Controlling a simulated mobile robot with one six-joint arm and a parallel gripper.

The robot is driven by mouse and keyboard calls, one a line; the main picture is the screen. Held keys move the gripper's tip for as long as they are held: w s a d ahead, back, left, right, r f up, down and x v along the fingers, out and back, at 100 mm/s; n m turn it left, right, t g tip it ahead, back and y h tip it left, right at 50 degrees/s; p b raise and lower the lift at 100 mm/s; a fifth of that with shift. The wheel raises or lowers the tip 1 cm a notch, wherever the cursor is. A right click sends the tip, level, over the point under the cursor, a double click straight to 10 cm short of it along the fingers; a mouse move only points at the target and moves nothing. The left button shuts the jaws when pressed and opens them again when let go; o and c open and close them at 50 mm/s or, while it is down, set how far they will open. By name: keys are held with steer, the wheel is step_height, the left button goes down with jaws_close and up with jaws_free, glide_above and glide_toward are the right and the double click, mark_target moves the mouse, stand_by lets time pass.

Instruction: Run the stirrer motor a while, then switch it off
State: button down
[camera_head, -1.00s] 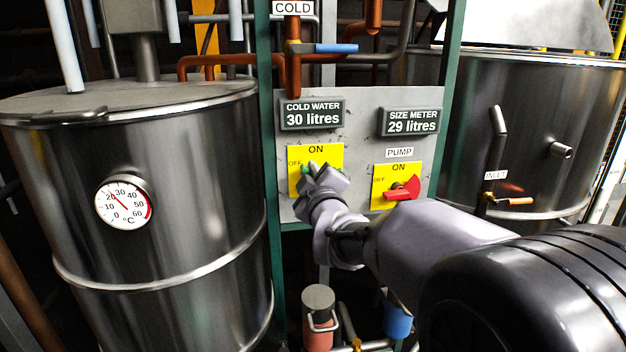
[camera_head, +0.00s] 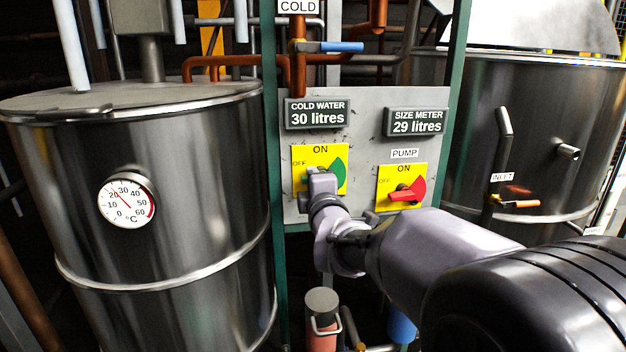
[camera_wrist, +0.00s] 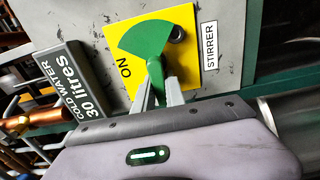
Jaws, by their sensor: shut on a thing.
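The stirrer switch is a green rotary knob on a yellow ON/OFF plate; its fan-shaped part (camera_head: 339,172) shows right of my gripper (camera_head: 322,181) in the head view. In the wrist view the green handle (camera_wrist: 155,70) stands between my fingers (camera_wrist: 158,92), which are shut on it. The fan (camera_wrist: 146,40) lies on the side away from my gripper. The handle looks turned to the OFF side, like the pump's. The STIRRER label (camera_wrist: 209,46) shows in the wrist view; my gripper hides it in the head view.
The red pump switch (camera_head: 406,193) is close on the right, its handle towards OFF. Displays read cold water 30 litres (camera_head: 317,113) and size meter 29 litres (camera_head: 416,122). Steel tanks stand left (camera_head: 200,180) and right (camera_head: 520,120). A blue-handled valve (camera_head: 341,47) is above.

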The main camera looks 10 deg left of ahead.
steer(key=shift+f, duration=0.1)
stand_by(0.4)
steer(key=c, duration=1.4)
jaws_free()
steer(key=p+v, duration=0.2)
steer(key=v, duration=1.5)
steer(key=shift+s+d, duration=0.1)
steer(key=shift+s, duration=0.1)
